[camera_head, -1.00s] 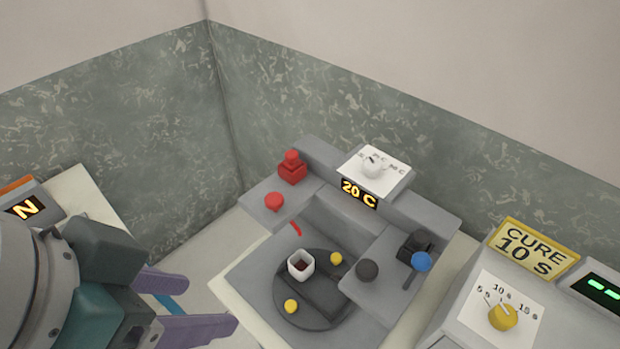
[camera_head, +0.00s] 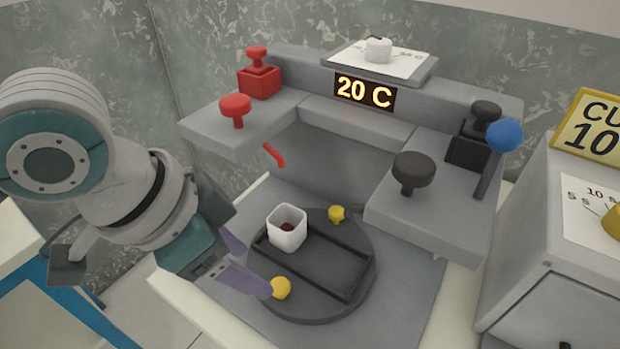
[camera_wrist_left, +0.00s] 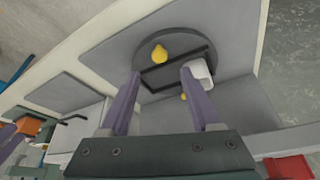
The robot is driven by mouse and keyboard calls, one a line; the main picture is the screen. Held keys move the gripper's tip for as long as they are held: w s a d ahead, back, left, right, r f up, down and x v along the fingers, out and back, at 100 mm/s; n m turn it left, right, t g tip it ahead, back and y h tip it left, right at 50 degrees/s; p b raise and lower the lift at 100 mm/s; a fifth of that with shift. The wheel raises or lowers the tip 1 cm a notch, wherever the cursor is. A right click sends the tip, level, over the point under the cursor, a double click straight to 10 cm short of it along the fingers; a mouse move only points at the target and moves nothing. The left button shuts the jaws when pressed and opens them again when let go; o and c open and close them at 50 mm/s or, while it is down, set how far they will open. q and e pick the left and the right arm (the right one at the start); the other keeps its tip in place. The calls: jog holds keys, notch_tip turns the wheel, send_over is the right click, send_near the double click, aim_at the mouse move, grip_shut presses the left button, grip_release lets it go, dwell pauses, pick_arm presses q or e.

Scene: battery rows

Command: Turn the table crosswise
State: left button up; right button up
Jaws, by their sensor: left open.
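The round dark grey table (camera_head: 325,309) lies on the grey station plate, with a long dark tray (camera_head: 318,268) across it running from upper left to lower right in the head view. A white cup (camera_head: 287,232) sits at the tray's upper-left end. One yellow knob (camera_head: 281,288) is at the table's near-left rim, another yellow knob (camera_head: 337,214) at the far side. My left gripper (camera_head: 257,272) is open at the near-left rim, its fingertips close to the near knob. In the wrist view that knob (camera_wrist_left: 159,54) shows just beyond the open fingers (camera_wrist_left: 160,74); contact is unclear.
A red button (camera_head: 235,106) on a ledge stands left of the table, a black knob (camera_head: 413,170) and blue-tipped lever (camera_head: 505,135) on the right ledge. A display (camera_head: 364,92) reads 20 C. The cure box (camera_head: 540,250) stands right.

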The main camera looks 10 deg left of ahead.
aim_at(279, 285)
pick_arm(q)
jog(key=b+x, duration=0.2)
jog(key=x, duration=0.6)
jog(key=shift+r, duration=0.1)
jog(key=shift+c, duration=0.4)
grip_shut()
dwell(0.7)
